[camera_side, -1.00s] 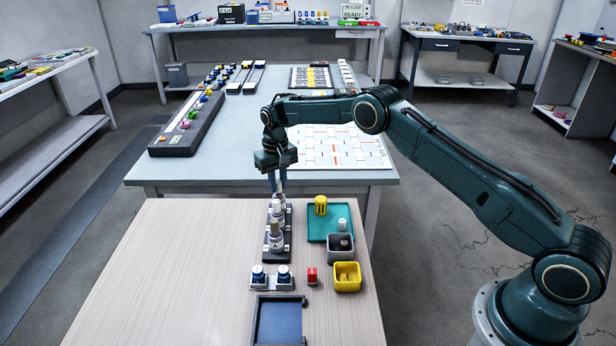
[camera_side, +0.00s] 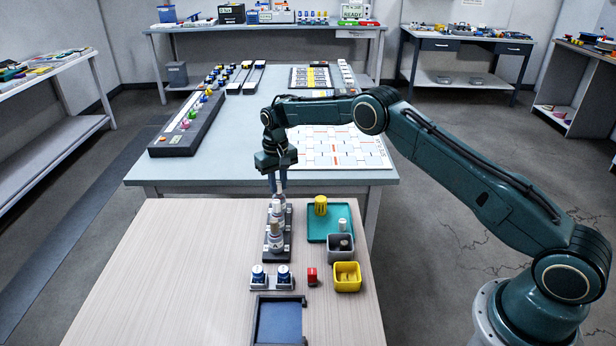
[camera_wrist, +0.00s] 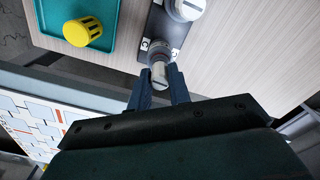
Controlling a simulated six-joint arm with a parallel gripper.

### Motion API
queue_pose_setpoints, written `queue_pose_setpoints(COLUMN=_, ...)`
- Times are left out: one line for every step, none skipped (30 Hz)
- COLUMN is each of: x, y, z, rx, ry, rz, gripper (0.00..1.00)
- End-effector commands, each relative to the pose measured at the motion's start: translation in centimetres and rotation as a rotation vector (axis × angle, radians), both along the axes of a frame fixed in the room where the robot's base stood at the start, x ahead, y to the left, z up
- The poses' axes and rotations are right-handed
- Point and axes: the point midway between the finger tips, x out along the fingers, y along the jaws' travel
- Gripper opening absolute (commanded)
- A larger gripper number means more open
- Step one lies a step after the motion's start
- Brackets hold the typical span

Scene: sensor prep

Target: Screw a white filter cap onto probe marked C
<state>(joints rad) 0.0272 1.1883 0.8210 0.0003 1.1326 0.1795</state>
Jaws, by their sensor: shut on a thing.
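My gripper (camera_side: 278,190) points down at the far end of the dark probe rack (camera_side: 266,256). In the wrist view, its fingers (camera_wrist: 160,84) are shut on a white cap (camera_wrist: 160,72). The cap sits at the top of the farthest probe, and the fingers hide part of it. The nearest probe (camera_side: 275,243) is marked A and has a tan-grey top. Another probe stands between them. A second white cap (camera_side: 342,224) stands on the teal tray (camera_side: 314,234).
A yellow cap (camera_side: 320,205) is on the teal tray. The table's left side is clear.

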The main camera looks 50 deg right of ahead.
Motion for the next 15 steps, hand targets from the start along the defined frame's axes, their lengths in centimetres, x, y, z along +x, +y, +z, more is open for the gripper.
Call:
queue_pose_setpoints(x=0.00, y=0.00, z=-0.05, rx=0.000, ry=0.000, rz=0.000, gripper=0.04)
queue_pose_setpoints(x=0.00, y=0.00, z=-0.07, rx=0.000, ry=0.000, rz=0.000, gripper=0.04)
queue_pose_setpoints(x=0.00, y=0.00, z=-0.09, rx=0.000, ry=0.000, rz=0.000, gripper=0.04)
queue_pose_setpoints(x=0.00, y=0.00, z=-0.09, rx=0.000, ry=0.000, rz=0.000, gripper=0.04)
queue_pose_setpoints(x=0.00, y=0.00, z=-0.08, rx=0.000, ry=0.000, rz=0.000, gripper=0.04)
queue_pose_setpoints(x=0.00, y=0.00, z=-0.07, rx=0.000, ry=0.000, rz=0.000, gripper=0.04)
queue_pose_setpoints(x=0.00, y=0.00, z=-0.07, rx=0.000, ry=0.000, rz=0.000, gripper=0.04)
queue_pose_setpoints(x=0.00, y=0.00, z=-0.06, rx=0.000, ry=0.000, rz=0.000, gripper=0.04)
queue_pose_setpoints(x=0.01, y=0.00, z=-0.06, rx=0.000, ry=0.000, rz=0.000, gripper=0.04)
queue_pose_setpoints(x=0.01, y=0.00, z=-0.05, rx=0.000, ry=0.000, rz=0.000, gripper=0.04)
queue_pose_setpoints(x=0.01, y=0.00, z=-0.05, rx=0.000, ry=0.000, rz=0.000, gripper=0.04)
queue_pose_setpoints(x=0.01, y=0.00, z=-0.05, rx=0.000, ry=0.000, rz=0.000, gripper=0.04)
queue_pose_setpoints(x=0.01, y=0.00, z=-0.05, rx=0.000, ry=0.000, rz=0.000, gripper=0.23)
queue_pose_setpoints(x=0.01, y=0.00, z=-0.04, rx=0.000, ry=0.000, rz=0.000, gripper=0.29)
queue_pose_setpoints(x=0.01, y=0.00, z=-0.04, rx=0.000, ry=0.000, rz=0.000, gripper=0.37)
